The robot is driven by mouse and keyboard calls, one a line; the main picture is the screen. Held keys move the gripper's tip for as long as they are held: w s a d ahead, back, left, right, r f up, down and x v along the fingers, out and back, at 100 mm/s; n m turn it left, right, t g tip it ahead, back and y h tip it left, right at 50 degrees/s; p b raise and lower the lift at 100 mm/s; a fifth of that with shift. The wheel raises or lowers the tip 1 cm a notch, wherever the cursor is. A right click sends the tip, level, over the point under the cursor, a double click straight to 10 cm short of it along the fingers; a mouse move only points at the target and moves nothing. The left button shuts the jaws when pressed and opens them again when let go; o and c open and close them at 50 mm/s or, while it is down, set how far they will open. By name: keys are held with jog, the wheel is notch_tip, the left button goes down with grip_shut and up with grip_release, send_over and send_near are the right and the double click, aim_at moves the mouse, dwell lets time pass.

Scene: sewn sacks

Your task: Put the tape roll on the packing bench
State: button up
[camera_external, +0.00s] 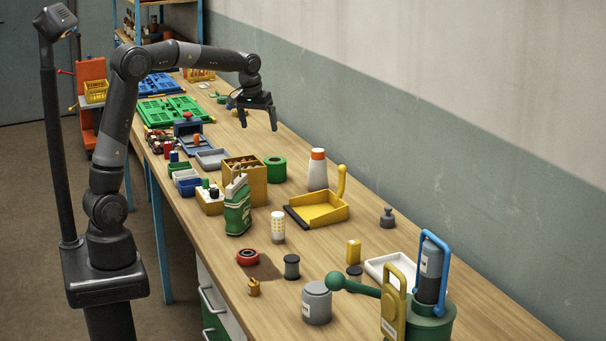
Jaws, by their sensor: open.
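The long wooden packing bench (345,249) runs from the front right to the back left along the wall. A green ring-shaped roll (275,169) sits on it beside a yellow-brown box; it looks like a tape roll. My gripper (258,119) is open and empty, pointing down above the far half of the bench. It is apart from both rings, beyond the green one.
A green vise-like device (430,320) stands in front. Bare wood lies below my gripper.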

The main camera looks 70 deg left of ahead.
jog(key=s+d+r+m+t, duration=0.1)
jog(key=s+d+r+m, duration=0.1)
jog(key=s+d, duration=0.4)
jog(key=s+d+r+m+t, duration=0.1)
jog(key=s+d+r, duration=0.15)
jog(key=s, duration=0.55)
jog(key=s+d+f+m, duration=0.2)
jog(key=s+d+f, duration=0.1)
jog(key=s, duration=0.5)
jog(key=s+d+f+m+t+h, duration=0.1)
jog(key=s+d+f+m, duration=0.1)
jog(key=s, duration=0.6)
jog(key=shift+d+f+m, duration=0.3)
jog(key=shift+d+f, duration=0.3)
jog(key=shift+d, duration=0.4)
